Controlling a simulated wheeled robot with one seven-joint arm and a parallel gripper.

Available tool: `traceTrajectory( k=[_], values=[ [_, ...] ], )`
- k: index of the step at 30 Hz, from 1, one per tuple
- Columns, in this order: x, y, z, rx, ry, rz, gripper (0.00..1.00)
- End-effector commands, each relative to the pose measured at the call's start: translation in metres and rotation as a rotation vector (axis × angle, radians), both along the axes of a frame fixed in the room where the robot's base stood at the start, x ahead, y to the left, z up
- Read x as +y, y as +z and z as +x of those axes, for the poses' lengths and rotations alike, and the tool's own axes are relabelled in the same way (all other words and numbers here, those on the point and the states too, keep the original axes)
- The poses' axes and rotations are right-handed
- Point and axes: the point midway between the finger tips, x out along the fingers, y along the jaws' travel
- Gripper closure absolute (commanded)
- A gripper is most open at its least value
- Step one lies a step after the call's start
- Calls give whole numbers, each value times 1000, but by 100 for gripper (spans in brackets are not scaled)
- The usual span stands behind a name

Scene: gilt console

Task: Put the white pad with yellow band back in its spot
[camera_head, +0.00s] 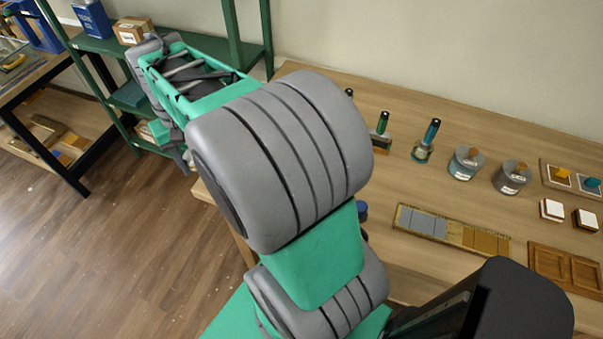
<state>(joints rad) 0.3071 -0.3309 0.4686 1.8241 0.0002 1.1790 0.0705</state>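Two small white pads lie at the right of the wooden table, a left one (551,209) and a right one (586,219). Both have brownish sides. They are too small for me to tell which has a yellow band. A wooden tray with two shallow recesses (567,269) lies just in front of them; its recesses look empty in the part that shows. My arm fills the middle of the view, far to the left of the pads. I cannot make out my gripper's fingers.
On the table (445,180) stand two lidded grey jars (466,163) (512,177), two dark-handled tools (424,143) (382,134) and a long tray of grey and brown tiles (452,230). A holder (573,180) with orange and blue knobbed pieces stands behind the pads. A green shelf (100,47) is at the left.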

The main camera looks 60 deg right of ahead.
Motion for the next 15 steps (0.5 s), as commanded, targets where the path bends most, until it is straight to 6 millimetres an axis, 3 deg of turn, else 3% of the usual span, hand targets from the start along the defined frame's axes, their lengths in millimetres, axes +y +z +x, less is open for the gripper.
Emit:
traceTrajectory(
  k=[1, 5, 9, 12, 15],
  values=[
    [-27, -4, -13, -1, -96, 0, 97],
    [-94, -10, -62, -1, -379, 0, 97],
    [-156, -18, -140, -1, -730, 0, 97],
    [-185, -23, -204, -1, -983, 0, 97],
    [-200, -29, -267, -1, -1224, 0, 97]
  ],
)
